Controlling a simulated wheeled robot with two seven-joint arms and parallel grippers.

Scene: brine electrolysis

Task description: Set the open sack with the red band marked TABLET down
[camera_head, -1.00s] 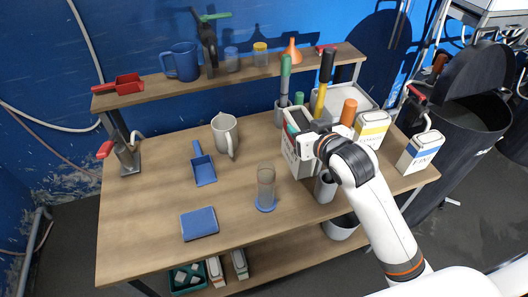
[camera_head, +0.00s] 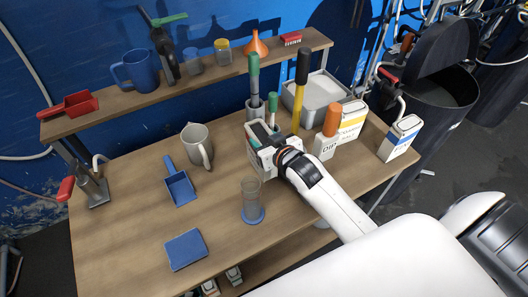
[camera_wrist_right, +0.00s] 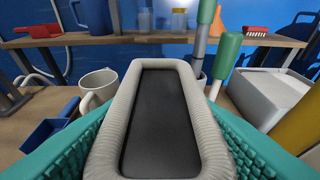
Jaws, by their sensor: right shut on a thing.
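The open sack (camera_head: 259,134) has a pale ribbed rim and a dark inside, and shows mouth-up in the right wrist view (camera_wrist_right: 158,115). My right gripper (camera_head: 266,152) is shut on it, with its green finger pads (camera_wrist_right: 262,130) on both sides. The sack is upright over the middle-right of the table (camera_head: 130,235). I cannot tell whether its base touches the top. Its red band and lettering are not readable, and the gripper and arm hide part of it. My left gripper is not in view.
A clear cylinder with a blue base (camera_head: 253,205) stands in front of the sack. A grey jug (camera_head: 197,147) and blue scoop (camera_head: 180,187) are left. A yellow-banded sack (camera_head: 352,119), blue-banded sack (camera_head: 399,139) and grey tray (camera_head: 318,97) are right. The front-left tabletop is mostly free.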

